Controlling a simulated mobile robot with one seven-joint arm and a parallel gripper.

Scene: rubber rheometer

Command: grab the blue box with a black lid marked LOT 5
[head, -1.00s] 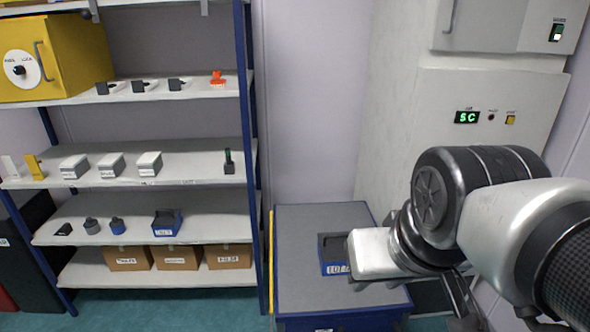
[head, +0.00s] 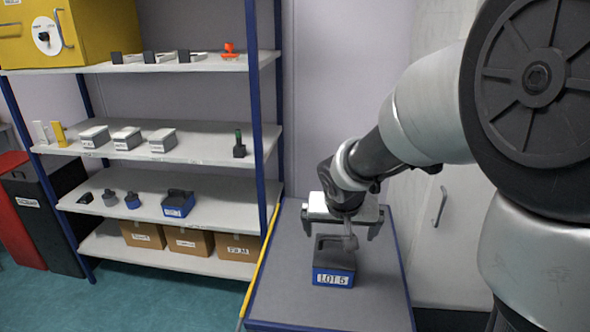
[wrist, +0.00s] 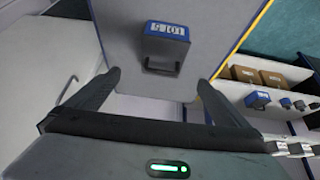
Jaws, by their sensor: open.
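The blue box with a black lid (head: 333,272) carries a white label reading LOT 5. It stands upright on the grey top of a cabinet or bench (head: 280,290). In the wrist view the box (wrist: 166,47) appears upside down, beyond and between the fingers, with its lid handle showing. My gripper (head: 340,232) is open and empty, above and just behind the box in the head view. In the wrist view my gripper's two fingers (wrist: 158,88) are spread wide and apart from the box.
A shelf rack (head: 200,132) stands at the left. It holds another blue box with a black top (head: 178,204), grey boxes, cardboard boxes and a yellow cabinet (head: 100,32). A yellow strip (head: 258,262) runs along the bench's left edge. The bench top around the box is clear.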

